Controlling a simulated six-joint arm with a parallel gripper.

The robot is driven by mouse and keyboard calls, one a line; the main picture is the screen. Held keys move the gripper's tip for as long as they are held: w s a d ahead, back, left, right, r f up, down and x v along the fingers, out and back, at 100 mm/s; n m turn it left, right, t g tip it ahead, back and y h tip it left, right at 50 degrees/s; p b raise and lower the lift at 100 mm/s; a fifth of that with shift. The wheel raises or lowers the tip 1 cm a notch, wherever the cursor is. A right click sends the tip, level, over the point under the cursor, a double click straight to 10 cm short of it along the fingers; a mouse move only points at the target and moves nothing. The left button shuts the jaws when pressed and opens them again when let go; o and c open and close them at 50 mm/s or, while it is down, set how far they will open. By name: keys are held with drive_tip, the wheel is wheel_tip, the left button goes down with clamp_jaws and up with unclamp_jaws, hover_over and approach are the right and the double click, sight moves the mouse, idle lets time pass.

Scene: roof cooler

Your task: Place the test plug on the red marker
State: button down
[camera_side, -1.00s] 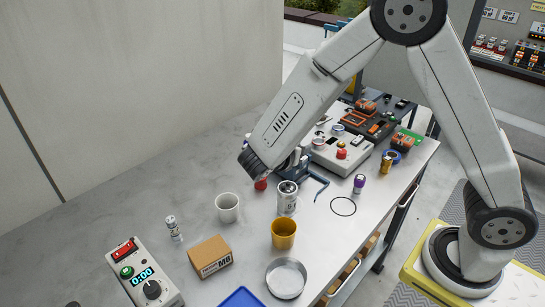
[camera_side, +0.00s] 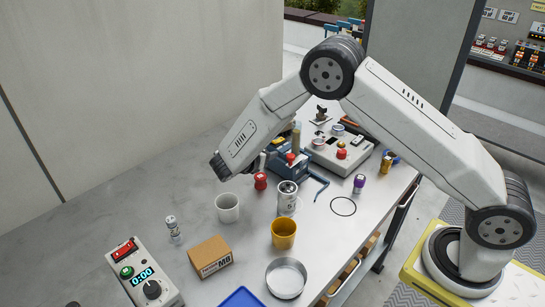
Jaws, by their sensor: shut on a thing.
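My gripper (camera_side: 262,161) is mostly hidden behind my wrist at the middle left of the table. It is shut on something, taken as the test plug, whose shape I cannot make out. A small red-topped piece (camera_side: 261,181) stands on the table just below my gripper. I cannot make out a flat red marker; the spot under my wrist is partly covered. A thin black ring outline (camera_side: 343,206) lies on the table to the right, empty.
A white cup (camera_side: 227,208), a silver can (camera_side: 287,198), a yellow cup (camera_side: 284,234), a brown box (camera_side: 210,257) and a round metal dish (camera_side: 286,278) stand in front. A blue fixture (camera_side: 287,160) and a grey control box (camera_side: 343,153) stand behind.

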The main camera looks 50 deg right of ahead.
drive_tip(key=shift+w+f, duration=0.4)
drive_tip(key=shift+f, duration=0.1)
drive_tip(key=shift+w+f, duration=0.3)
drive_tip(key=shift+f, duration=1.5)
drive_tip(key=shift+f, duration=0.15)
drive_tip(key=shift+c, duration=1.5)
unclamp_jaws()
drive_tip(key=v, duration=1.2)
drive_tip(key=shift+r, duration=0.25)
